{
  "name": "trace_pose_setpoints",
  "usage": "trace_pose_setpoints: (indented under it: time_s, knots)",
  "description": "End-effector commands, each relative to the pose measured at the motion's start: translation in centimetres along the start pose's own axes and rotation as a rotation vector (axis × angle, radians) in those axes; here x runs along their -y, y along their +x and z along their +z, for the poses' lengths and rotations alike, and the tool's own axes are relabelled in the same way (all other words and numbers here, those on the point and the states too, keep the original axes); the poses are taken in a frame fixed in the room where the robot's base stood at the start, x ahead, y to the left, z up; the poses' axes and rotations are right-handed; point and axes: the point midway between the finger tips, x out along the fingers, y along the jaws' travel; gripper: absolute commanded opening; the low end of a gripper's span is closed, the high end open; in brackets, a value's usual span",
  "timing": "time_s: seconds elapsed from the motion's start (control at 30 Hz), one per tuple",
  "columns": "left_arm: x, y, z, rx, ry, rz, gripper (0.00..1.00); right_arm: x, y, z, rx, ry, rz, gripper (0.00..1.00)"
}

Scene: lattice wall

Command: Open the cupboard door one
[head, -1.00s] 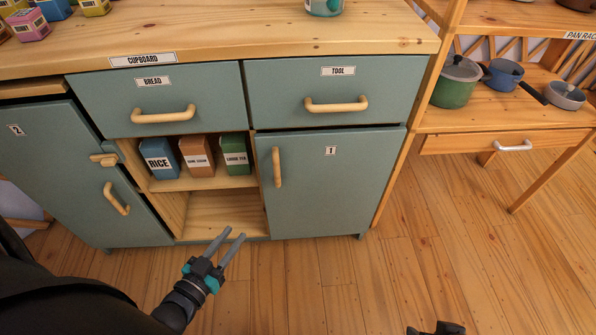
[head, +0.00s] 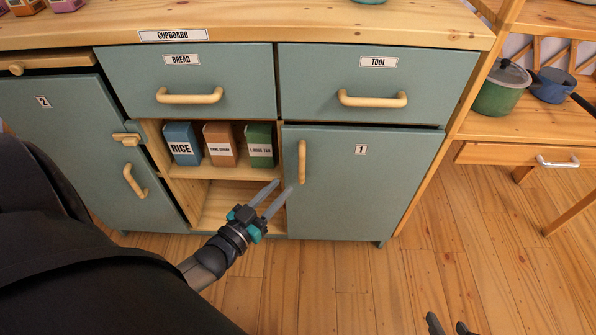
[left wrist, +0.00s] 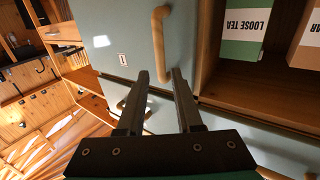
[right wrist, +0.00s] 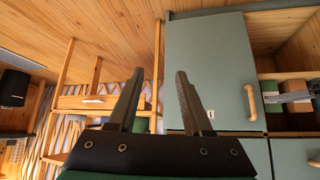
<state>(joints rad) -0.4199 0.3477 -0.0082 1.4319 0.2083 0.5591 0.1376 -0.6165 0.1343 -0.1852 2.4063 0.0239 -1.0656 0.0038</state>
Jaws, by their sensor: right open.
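Cupboard door one (head: 355,195) is a grey-green panel labelled 1, closed at the lower right of the cupboard. Its upright wooden handle (head: 302,162) is near the door's left edge. My left gripper (head: 283,187) is open and empty, just left of the handle's lower end. In the left wrist view the handle (left wrist: 159,38) is ahead of the left gripper (left wrist: 160,73), its near end lined up between the fingertips; contact cannot be told. My right gripper (head: 447,323) is low at the right, apart from the door. It is open and empty in the right wrist view (right wrist: 159,72).
The open shelf (head: 205,173) left of door one holds rice, cane sugar and loose tea boxes. Door two (head: 60,125) is farther left. Bread (head: 185,85) and tool (head: 375,85) drawers are above. The floor before door one is clear.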

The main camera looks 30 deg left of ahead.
Motion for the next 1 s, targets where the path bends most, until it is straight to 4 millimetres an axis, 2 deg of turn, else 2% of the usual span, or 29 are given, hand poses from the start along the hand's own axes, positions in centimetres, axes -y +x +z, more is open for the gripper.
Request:
trace_pose_setpoints:
  time_s: [0.5,1.0]
  knots:
    - [0.0,4.5,0.1,-0.002,0.000,0.001,0.34,3.0,1.7,-2.1,-0.283,0.013,-0.082,0.50]
    - [0.0,7.8,0.1,0.000,0.000,0.000,0.34,5.2,1.4,-3.5,-0.525,0.050,-0.146,0.50]
